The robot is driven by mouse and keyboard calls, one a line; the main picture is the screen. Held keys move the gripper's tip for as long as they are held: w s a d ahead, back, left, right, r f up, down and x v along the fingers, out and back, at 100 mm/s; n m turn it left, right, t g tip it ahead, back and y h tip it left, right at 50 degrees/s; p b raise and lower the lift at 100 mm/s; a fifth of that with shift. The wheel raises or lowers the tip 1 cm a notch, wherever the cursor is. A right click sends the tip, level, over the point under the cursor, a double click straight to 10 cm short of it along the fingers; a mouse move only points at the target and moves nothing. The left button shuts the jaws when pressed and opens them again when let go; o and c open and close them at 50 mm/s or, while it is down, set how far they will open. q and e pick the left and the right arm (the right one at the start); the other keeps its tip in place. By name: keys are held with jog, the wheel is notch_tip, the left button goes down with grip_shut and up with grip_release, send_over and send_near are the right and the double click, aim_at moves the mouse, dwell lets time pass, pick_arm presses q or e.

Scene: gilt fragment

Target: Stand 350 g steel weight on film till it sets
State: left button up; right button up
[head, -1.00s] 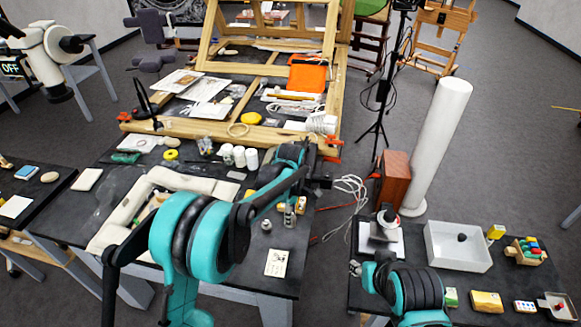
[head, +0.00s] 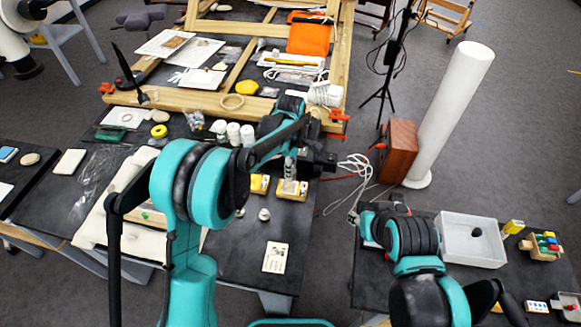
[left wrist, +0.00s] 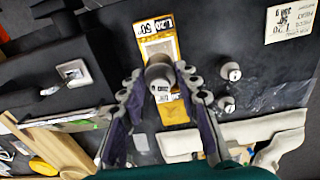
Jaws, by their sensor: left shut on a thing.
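My left gripper (left wrist: 158,82) is shut on a grey steel cylinder (left wrist: 159,70), which I take for the weight. In the left wrist view it overlaps a yellow-edged piece (left wrist: 144,31) with a pale square and a label. Whether it touches this piece is unclear. In the head view the left gripper (head: 291,168) is above the yellow piece (head: 293,190) on the dark table. I cannot make out a clear film separately. My right gripper (head: 355,215) is small at the edge of the right-hand table; its jaws are unclear.
Two small metal weights (left wrist: 230,71) stand beside the yellow piece. Another yellow piece (head: 260,184) lies to its left. A printed card (head: 275,257) lies nearer the front. White jars (head: 234,133) stand behind. A white tray (head: 470,240) is on the right table.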

pick_arm(q)
jog(key=shift+f+b, duration=2)
jog(key=shift+f, duration=0.75)
jog(key=shift+f, duration=0.15)
jog(key=o, duration=0.8)
jog(key=shift+o, duration=0.2)
jog(key=shift+r+p, duration=0.6)
jog(key=shift+r, duration=0.7)
